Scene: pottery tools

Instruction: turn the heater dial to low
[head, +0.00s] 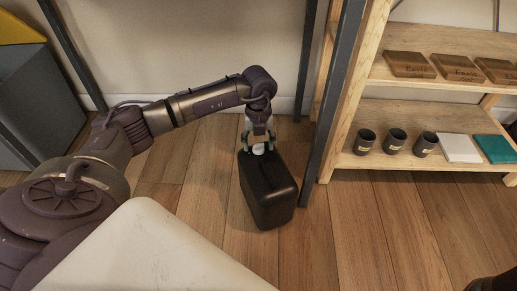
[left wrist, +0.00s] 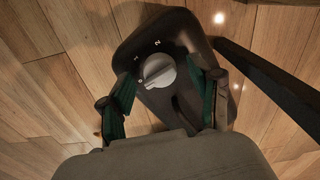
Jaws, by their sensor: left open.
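The heater (head: 268,190) is a black box with rounded edges standing on the wooden floor. Its round grey dial (left wrist: 159,71) sits on the top face in the left wrist view, with small white marks around its upper and left side. A raised bar crosses the dial, tilted up to the right. My left gripper (head: 259,147) points down over the far end of the heater's top. In the left wrist view its green-padded fingers (left wrist: 163,95) are apart, on either side of the dial. I cannot tell whether they touch anything. My right gripper is not in view.
A dark metal post (head: 333,105) stands close to the right of the heater. A wooden shelf (head: 385,165) with dark cups, a white item and a teal item is farther right. A grey bin (head: 38,95) stands at the left. The floor in front is clear.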

